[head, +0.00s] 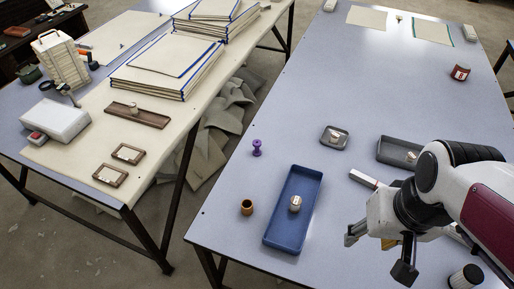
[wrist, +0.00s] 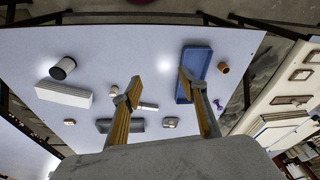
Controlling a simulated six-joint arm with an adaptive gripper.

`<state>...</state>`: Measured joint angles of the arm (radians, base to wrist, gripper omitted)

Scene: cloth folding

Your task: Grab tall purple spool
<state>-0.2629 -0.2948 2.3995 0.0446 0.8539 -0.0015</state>
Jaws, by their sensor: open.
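The purple spool (head: 257,147) stands upright on the blue-grey table, left of the blue tray and near the table's left edge. In the wrist view the purple spool (wrist: 275,100) shows small at the right, beyond the blue tray. My gripper (head: 376,254) is open and empty above the right part of the table, well to the right of the spool. In the wrist view my gripper's two fingers (wrist: 155,86) stand apart with only the table between them.
A blue tray (head: 268,232) holding a small pale object lies between my gripper and the spool. An orange-brown cup (head: 247,207) stands below the spool. Grey trays (head: 327,142) lie farther back. The table around the spool is clear.

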